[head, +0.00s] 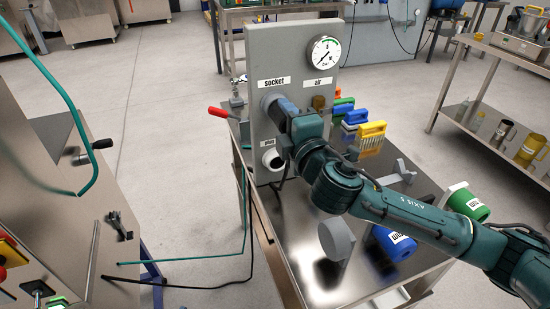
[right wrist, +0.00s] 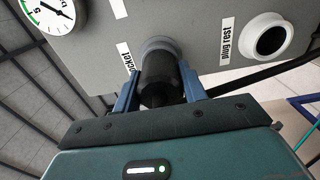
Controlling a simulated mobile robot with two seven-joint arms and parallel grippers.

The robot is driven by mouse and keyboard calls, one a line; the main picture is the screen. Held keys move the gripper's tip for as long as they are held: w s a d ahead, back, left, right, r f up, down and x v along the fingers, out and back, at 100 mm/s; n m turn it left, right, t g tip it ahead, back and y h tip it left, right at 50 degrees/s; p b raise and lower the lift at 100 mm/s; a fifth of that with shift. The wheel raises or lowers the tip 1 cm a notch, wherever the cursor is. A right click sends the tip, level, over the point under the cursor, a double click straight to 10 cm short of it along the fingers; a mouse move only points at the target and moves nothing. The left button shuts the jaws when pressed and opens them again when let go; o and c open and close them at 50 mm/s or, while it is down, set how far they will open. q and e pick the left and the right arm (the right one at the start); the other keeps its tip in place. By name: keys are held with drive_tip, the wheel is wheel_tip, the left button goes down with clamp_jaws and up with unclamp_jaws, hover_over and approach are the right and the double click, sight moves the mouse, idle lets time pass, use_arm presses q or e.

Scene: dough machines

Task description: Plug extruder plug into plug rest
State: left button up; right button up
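The extruder plug is a black cylinder (right wrist: 160,75) in the right wrist view, with its front end at the grey round socket (right wrist: 158,44) under the "socket" label. I cannot tell how deep it sits. My right gripper (right wrist: 160,90) has its two blue fingers against both sides of the plug. In the head view my right gripper (head: 277,108) is at the upright grey panel (head: 285,52), in front of the socket, hiding most of the plug. The plug rest (head: 271,159) is a white ring with a dark, empty hole, lower on the panel; it also shows in the right wrist view (right wrist: 270,38). My left gripper is out of view.
A pressure gauge (head: 324,51) sits high on the panel. A red-handled lever (head: 222,113) is left of it. The steel table (head: 305,255) holds blue and yellow brushes (head: 371,131), a grey disc (head: 337,240) and a blue container (head: 393,243). A steel machine stands at left.

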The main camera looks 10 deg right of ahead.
drive_tip(key=c, duration=0.5)
drive_tip(key=shift+s, duration=0.45)
drive_tip(key=shift+s+d+p, duration=0.15)
drive_tip(key=shift+s, duration=0.45)
drive_tip(key=shift+s+d+p, duration=0.15)
drive_tip(key=shift+s, duration=0.45)
drive_tip(key=shift+s+d, duration=0.2)
drive_tip(key=shift+s, duration=0.85)
drive_tip(key=shift+s+d, duration=0.25)
drive_tip(key=shift+s, duration=0.75)
drive_tip(key=shift+s+d, duration=0.2)
drive_tip(key=shift+s, duration=0.85)
drive_tip(key=shift+p, duration=0.3)
